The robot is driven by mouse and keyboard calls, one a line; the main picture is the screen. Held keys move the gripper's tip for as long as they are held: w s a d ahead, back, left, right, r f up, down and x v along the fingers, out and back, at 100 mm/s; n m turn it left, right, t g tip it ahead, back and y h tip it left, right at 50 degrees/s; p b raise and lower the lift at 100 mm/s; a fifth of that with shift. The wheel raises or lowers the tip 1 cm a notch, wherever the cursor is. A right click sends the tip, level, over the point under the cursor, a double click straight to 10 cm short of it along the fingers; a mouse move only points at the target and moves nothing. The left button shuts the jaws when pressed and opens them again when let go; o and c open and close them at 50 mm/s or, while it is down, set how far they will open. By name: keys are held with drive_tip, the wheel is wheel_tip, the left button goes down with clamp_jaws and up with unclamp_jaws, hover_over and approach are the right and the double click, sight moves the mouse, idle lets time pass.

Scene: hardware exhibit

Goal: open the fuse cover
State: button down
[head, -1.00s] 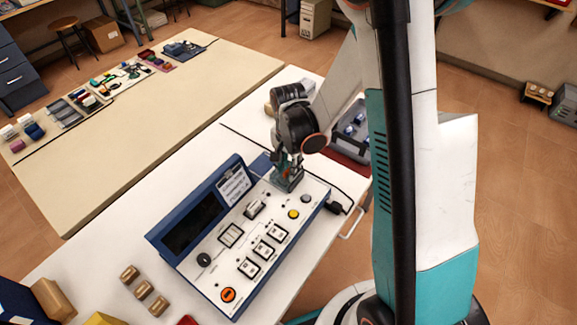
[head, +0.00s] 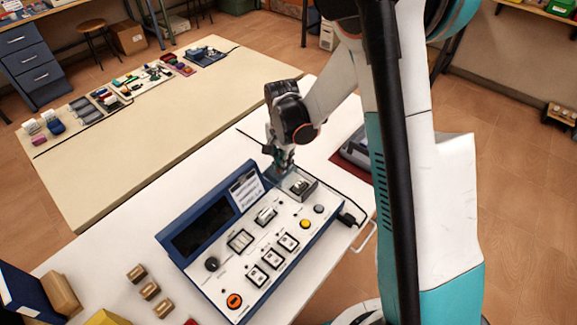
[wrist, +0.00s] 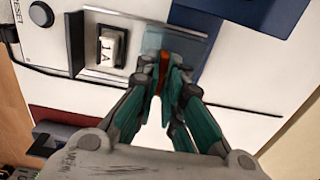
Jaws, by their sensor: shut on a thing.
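The fuse holder (head: 302,184) sits at the far right corner of the control panel (head: 255,275). Its dark frame and the white fuse marked 1A (wrist: 109,47) are uncovered in the wrist view. The clear fuse cover (wrist: 154,40) stands swung away to the side of the holder, beside the fuse. My gripper (head: 281,165) is at the panel's far edge, behind the holder. In the wrist view my gripper (wrist: 165,75) is shut on the cover's orange-red tab (wrist: 164,66). The fingers hide part of the cover.
The panel has a dark screen (head: 203,226), several rocker switches, a black knob (head: 211,264) and an orange button (head: 234,301). A black cable (head: 352,190) runs behind it. A grey case (head: 356,149) stands at the back right. Wooden blocks (head: 150,290) lie at the front left.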

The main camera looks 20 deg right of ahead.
drive_tip(key=c, duration=1.7)
unclamp_jaws()
drive_tip(key=shift+r, duration=0.1)
wheel_tip(320, 180, up, 12)
drive_tip(key=shift+f, duration=0.1)
drive_tip(key=s+d+r+n+t+b, duration=0.2)
drive_tip(key=s+d+r+n+t, duration=0.15)
drive_tip(key=s+r+n, duration=0.45)
drive_tip(key=s+n+t, duration=0.1)
drive_tip(key=s, duration=0.3)
drive_tip(key=s+n+t, duration=0.1)
drive_tip(key=s, duration=0.4)
drive_tip(key=s+r+n+t, duration=0.1)
drive_tip(key=s, duration=0.3)
drive_tip(key=shift+s+d+t+b, duration=0.35)
drive_tip(key=shift+b, duration=0.05)
